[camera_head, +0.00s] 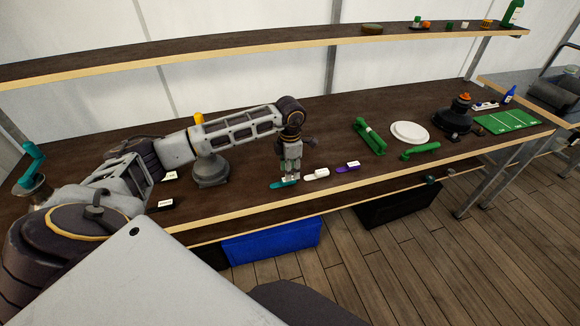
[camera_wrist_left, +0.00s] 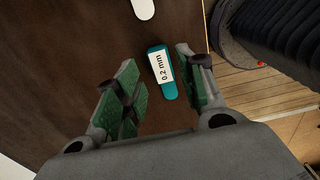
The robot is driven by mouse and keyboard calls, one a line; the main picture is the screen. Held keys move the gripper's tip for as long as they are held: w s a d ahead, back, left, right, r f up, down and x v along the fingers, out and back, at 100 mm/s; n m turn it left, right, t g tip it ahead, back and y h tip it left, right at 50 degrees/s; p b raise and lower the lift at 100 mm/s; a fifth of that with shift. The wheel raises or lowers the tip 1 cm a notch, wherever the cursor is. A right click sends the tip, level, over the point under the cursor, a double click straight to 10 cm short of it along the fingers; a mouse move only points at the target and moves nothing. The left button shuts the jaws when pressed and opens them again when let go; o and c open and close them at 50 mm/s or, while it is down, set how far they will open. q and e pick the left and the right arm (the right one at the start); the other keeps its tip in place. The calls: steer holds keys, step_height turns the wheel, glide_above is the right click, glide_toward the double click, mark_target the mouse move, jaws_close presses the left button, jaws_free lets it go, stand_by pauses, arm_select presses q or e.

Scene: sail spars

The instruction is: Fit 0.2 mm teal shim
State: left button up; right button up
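The teal shim (camera_head: 281,184) lies flat on the dark workbench near its front edge. In the left wrist view the teal shim (camera_wrist_left: 170,88) carries a white label reading 0.2 mm. My left gripper (camera_head: 290,176) points down just above and beside it. In the left wrist view the green-padded fingers of my left gripper (camera_wrist_left: 165,85) stand apart, with the shim between them in the picture, nearer the right finger. I cannot tell whether either finger touches it. My right gripper does not show.
A white shim (camera_head: 317,174) and a purple shim (camera_head: 347,167) lie to the right of the teal one. A green frame-like part (camera_head: 369,136), white plates (camera_head: 410,132) and a green cutting mat (camera_head: 506,122) sit farther right. A shelf (camera_head: 240,52) runs above the bench.

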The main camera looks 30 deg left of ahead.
arm_select(q)
steer(key=shift+f+b, duration=1)
steer(key=shift+f, duration=1.2)
steer(key=shift+r, duration=0.1)
steer(key=c, duration=0.9)
steer(key=shift+r+p, duration=0.65)
steer(key=shift+r, duration=0.4)
jaws_close()
steer(key=shift+r+p, duration=0.75)
steer(key=shift+r, duration=0.7)
